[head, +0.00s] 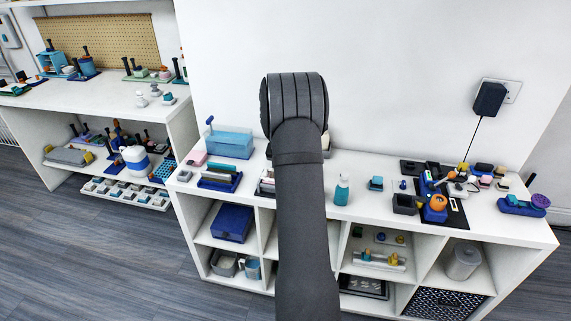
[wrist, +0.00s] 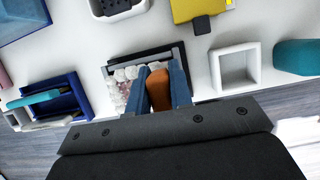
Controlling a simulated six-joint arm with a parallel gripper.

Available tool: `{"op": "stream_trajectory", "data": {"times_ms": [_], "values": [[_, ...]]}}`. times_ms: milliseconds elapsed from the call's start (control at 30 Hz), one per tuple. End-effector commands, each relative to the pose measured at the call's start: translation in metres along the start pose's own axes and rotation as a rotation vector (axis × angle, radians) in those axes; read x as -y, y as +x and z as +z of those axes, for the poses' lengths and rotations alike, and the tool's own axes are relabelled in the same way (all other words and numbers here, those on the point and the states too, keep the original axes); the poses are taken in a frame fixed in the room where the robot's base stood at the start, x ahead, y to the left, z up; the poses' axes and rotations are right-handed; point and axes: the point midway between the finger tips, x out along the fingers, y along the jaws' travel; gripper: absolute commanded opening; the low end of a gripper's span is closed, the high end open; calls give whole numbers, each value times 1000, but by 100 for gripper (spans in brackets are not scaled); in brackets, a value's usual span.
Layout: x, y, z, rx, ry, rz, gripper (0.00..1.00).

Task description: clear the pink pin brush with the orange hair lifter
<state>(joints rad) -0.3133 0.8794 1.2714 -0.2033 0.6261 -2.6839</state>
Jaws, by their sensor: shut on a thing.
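In the wrist view my gripper (wrist: 160,67) has two blue fingers closed on the orange hair lifter (wrist: 158,94), which sits between them and points down. Just left of the fingers, a pale pink surface covered with whitish tufts (wrist: 123,82) shows, apparently the pin brush with hair on it. It lies within a dark grey frame (wrist: 174,50). The fingers hide its right part, and I cannot tell whether the lifter touches it.
In the wrist view a white square tray (wrist: 216,70) and a teal object (wrist: 298,57) stand to the right. A blue holder (wrist: 68,104) is at left, a yellow item (wrist: 190,10) at the top. In the head view a teal bottle (head: 342,190) stands right of my arm.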

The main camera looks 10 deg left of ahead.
Motion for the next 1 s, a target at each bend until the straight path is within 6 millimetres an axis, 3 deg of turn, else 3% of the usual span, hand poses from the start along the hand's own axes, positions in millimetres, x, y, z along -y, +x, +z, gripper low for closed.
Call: {"op": "stream_trajectory", "data": {"times_ms": [333,700,1000], "values": [[-4,5,-2,0,-1,0,1],[-58,6,-2,0,-3,1,1],[-66,6,-2,-1,0,-1,1]]}}
